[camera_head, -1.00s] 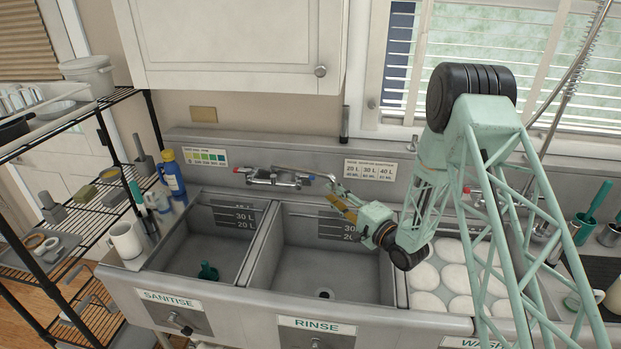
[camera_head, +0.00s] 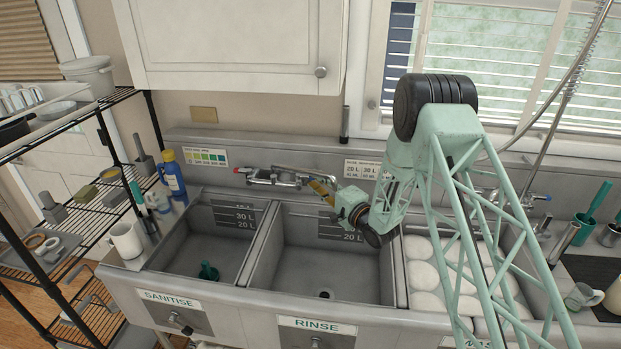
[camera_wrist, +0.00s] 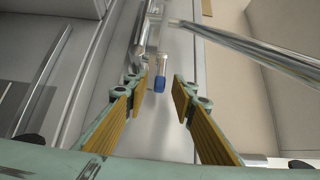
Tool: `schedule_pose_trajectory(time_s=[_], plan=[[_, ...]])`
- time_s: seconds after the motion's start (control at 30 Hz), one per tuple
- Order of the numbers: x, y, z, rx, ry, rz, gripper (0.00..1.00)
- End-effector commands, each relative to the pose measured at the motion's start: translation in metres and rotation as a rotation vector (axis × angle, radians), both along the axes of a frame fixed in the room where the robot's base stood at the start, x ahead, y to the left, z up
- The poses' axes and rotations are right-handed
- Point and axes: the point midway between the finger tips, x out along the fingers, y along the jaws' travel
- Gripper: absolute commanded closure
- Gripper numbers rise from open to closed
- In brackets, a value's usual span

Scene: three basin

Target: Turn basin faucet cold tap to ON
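The basin faucet (camera_head: 272,177) is a metal wall fixture behind the left and middle basins, with a red mark at its left end. In the wrist view its cold tap (camera_wrist: 160,83) has a blue tip and lies between my fingertips, apart from both. The spout (camera_wrist: 250,52) runs off to the right in the wrist view.
The rinse basin (camera_head: 325,265) below is empty, and the left basin (camera_head: 205,245) holds a small green item. The right basin holds several white plates (camera_head: 425,275). A second faucet has a blue tap (camera_head: 544,198) at right. A blue bottle (camera_head: 171,175) stands at left.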

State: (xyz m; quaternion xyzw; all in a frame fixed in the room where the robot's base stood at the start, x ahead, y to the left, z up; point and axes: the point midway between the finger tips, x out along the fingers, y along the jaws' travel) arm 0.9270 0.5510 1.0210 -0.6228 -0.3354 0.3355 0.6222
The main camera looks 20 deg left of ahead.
Motion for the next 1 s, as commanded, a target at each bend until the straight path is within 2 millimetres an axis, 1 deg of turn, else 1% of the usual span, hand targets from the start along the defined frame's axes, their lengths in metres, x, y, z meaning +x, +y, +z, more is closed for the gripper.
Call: schedule_pose_trajectory(time_s=[0.1, 0.3, 0.73, 1.0], plan=[[0.007, 0.011, 0.0, 0.001, -0.001, 0.001, 0.76], [0.014, 0.023, 0.0, 0.001, 0.001, 0.001, 0.76], [0.017, 0.026, 0.0, 0.001, -0.001, 0.0, 0.76], [0.017, 0.026, 0.0, 0.001, 0.001, 0.0, 1.0]])
